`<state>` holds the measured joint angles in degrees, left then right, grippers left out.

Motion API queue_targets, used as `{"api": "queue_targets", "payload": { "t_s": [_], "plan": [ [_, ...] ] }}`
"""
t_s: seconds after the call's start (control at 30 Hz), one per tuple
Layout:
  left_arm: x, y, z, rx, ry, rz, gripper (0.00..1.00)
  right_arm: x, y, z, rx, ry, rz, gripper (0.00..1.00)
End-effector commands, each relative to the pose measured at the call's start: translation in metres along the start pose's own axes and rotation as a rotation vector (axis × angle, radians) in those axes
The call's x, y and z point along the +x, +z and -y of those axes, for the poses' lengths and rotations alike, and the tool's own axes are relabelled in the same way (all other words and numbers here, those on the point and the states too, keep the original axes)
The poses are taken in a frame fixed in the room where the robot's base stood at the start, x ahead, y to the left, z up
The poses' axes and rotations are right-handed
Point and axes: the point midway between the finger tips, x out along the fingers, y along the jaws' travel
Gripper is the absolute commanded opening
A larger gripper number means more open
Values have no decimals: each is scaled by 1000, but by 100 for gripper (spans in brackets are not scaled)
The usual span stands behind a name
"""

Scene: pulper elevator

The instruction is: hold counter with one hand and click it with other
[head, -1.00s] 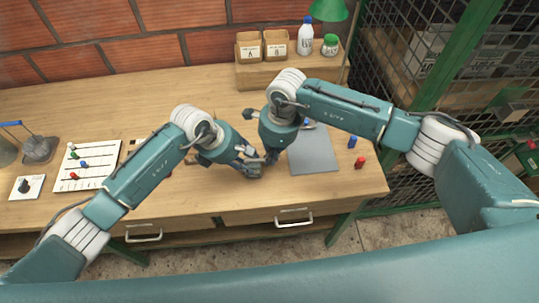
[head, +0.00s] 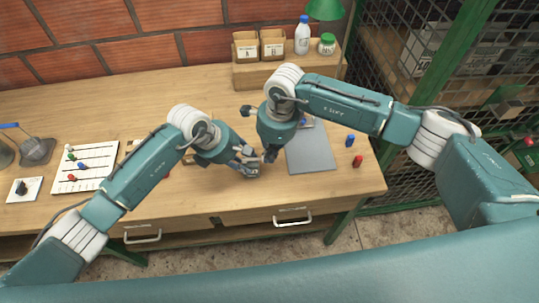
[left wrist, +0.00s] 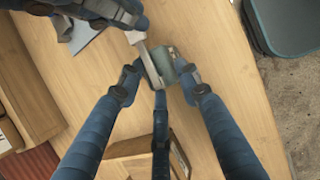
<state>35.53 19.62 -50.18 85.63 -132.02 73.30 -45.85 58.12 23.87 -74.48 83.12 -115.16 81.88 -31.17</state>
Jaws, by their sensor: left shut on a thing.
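The counter is a small grey-green thing (left wrist: 163,65) between the fingers of my left gripper (left wrist: 160,82) in the left wrist view. In the head view my left gripper (head: 247,161) is shut on it near the front of the wooden table, and the counter is mostly hidden by fingers. My right gripper (head: 268,154) is right beside it, pointing down. In the left wrist view my right gripper's dark links come in from the top left, with a light fingertip at or against the counter; I cannot tell whether it touches. Its opening is hidden.
A grey mat (head: 312,155) lies right of the grippers, with a blue peg (head: 350,140) and a red peg (head: 357,160) beyond. A slider board (head: 85,166) and a knob plate (head: 24,189) lie at left. A shelf (head: 270,73) with bins, bottle and jar stands behind.

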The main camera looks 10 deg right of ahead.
Motion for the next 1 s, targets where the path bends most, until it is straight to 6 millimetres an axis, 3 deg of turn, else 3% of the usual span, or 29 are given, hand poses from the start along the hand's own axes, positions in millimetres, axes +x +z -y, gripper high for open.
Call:
{"api": "queue_targets", "payload": {
  "t_s": [0.03,0.23,0.7,1.0],
  "plan": [
    [7,-8,9,-4,-20,-17,6,1,0,0,0,0,0,0],
    [7,-8,9,-4,-20,-17,6,-15,2,0,0,-3,2,0],
    [7,-8,9,-4,-20,-17,6,-115,14,-2,-2,-6,0,0],
    [7,-8,9,-4,-20,-17,6,-139,17,-2,0,-3,0,0]
  ]
}}
